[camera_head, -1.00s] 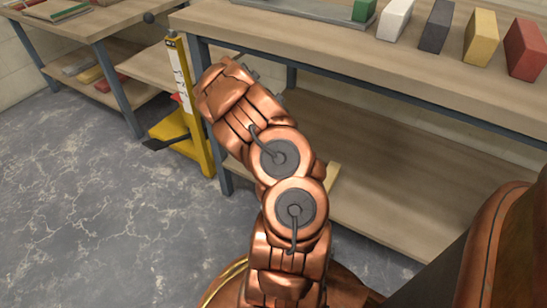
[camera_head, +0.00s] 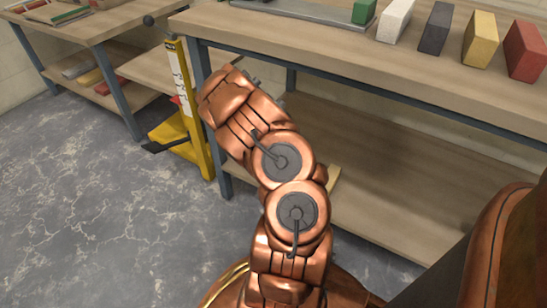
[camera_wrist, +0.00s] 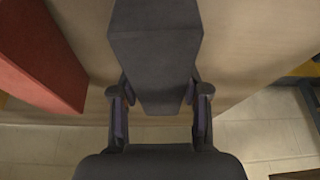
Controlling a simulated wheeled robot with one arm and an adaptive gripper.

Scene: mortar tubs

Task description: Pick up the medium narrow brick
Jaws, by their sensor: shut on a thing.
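In the wrist view, my gripper (camera_wrist: 159,92) has one finger on each side of a dark grey, narrow brick (camera_wrist: 155,50) and is shut on it. The brick extends from between the fingers to the top edge of the view. I cannot tell whether it touches the wooden surface behind it. A large red brick (camera_wrist: 38,50) stands to its left, apart from it. In the head view my arm shows, but the gripper and the held brick are hidden.
In the head view, a bench top (camera_head: 330,55) bears a row of green (camera_head: 363,11), pale grey (camera_head: 394,20), dark grey (camera_head: 435,28), yellow (camera_head: 479,40) and red (camera_head: 525,50) bricks. A yellow stand (camera_head: 190,110) is beside the bench. The floor (camera_head: 90,210) at left is clear.

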